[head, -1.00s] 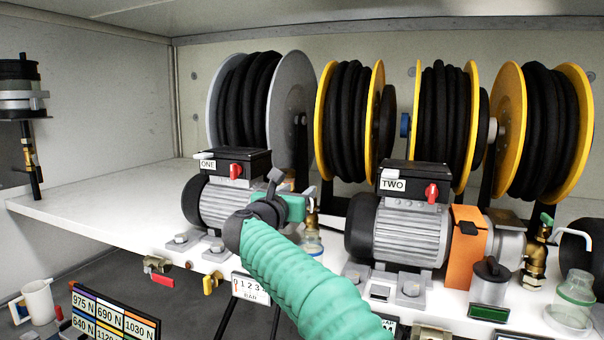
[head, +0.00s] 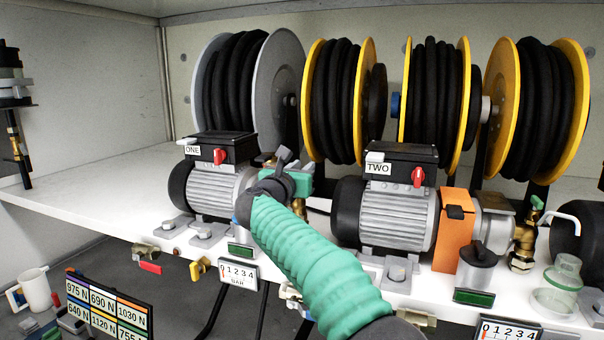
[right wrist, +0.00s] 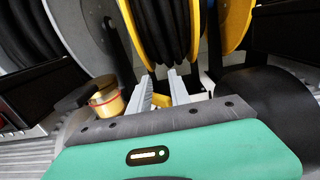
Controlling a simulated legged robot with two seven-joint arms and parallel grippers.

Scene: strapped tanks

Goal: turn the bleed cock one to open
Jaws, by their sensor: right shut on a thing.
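Pump one (head: 225,188), grey with a black box labelled ONE, stands on the white shelf. Bleed cock one shows as a bit of brass (head: 299,207) just right of this pump, under my right gripper. Its handle is hidden behind the gripper in the head view. My right gripper (head: 298,184), teal at the end of a teal sleeved arm, is shut on the cock's handle. The right wrist view shows its two pale fingers (right wrist: 160,78) close together, with a small yellow piece by them. My left gripper is not in view.
Pump two (head: 395,215) stands close on the right, with an orange plate (head: 455,230) beside it. Hose reels (head: 335,100) line the back. A gauge marked BAR (head: 238,273) hangs at the shelf's front edge. A clear jar (head: 563,288) stands at the right.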

